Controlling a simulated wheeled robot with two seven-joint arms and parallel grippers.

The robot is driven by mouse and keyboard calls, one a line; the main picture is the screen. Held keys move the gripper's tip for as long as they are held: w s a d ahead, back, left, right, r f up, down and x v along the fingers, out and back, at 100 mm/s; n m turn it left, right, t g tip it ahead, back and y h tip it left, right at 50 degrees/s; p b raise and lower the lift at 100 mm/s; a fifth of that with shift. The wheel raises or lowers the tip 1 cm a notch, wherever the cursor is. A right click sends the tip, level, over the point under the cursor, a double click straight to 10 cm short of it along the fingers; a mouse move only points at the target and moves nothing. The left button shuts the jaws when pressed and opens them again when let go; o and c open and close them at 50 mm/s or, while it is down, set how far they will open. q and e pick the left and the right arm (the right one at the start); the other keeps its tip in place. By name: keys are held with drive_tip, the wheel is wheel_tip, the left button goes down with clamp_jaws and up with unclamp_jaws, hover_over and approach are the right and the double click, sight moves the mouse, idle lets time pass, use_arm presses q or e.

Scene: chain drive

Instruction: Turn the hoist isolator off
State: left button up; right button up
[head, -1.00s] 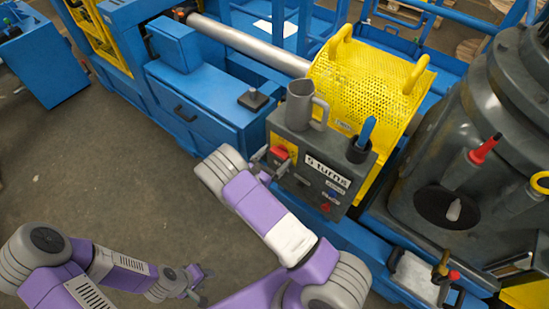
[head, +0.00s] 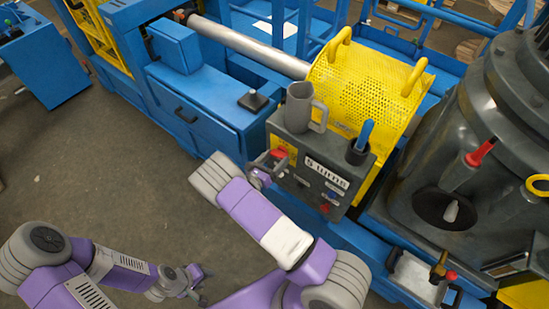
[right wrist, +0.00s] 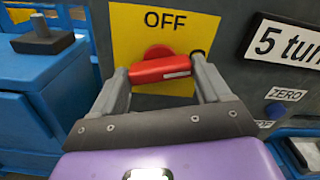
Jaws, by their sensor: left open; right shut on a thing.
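The isolator's red handle (right wrist: 160,69) sits on a yellow plate (right wrist: 130,32) on the front of the grey control box. "OFF" is printed above it. In the right wrist view the handle lies nearly level, its right end slightly higher, between both fingers. My right gripper (right wrist: 163,85) is shut on it. In the head view the handle (head: 279,153) shows just beyond my right gripper (head: 264,168). My left gripper (head: 194,283) is open and empty, low over the floor at the left.
The grey box also carries a "5 turns" sign (head: 327,173), a blue ZERO button (right wrist: 275,110), a grey mug (head: 299,106) and a dark cup (head: 357,152) with a blue-handled tool. A yellow mesh guard (head: 365,85) stands behind.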

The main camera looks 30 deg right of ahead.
drive_tip(key=n+p, duration=0.1)
drive_tip(key=n, duration=0.2)
drive_tip(key=shift+n, duration=0.4)
drive_tip(key=n+p, duration=0.1)
drive_tip(key=n, duration=0.2)
drive_tip(key=shift+n, duration=0.3)
drive_tip(key=n, duration=0.3)
drive_tip(key=shift+n+p, duration=0.3)
drive_tip(key=shift+p, duration=0.1)
drive_tip(key=shift+s+n, duration=0.1)
drive_tip(key=shift+n, duration=1.5)
drive_tip(key=shift+f+n, duration=0.1)
drive_tip(key=shift+n, duration=0.2)
drive_tip(key=o, duration=1)
drive_tip(key=shift+p+v, duration=0.6)
drive_tip(key=shift+v, duration=3.15)
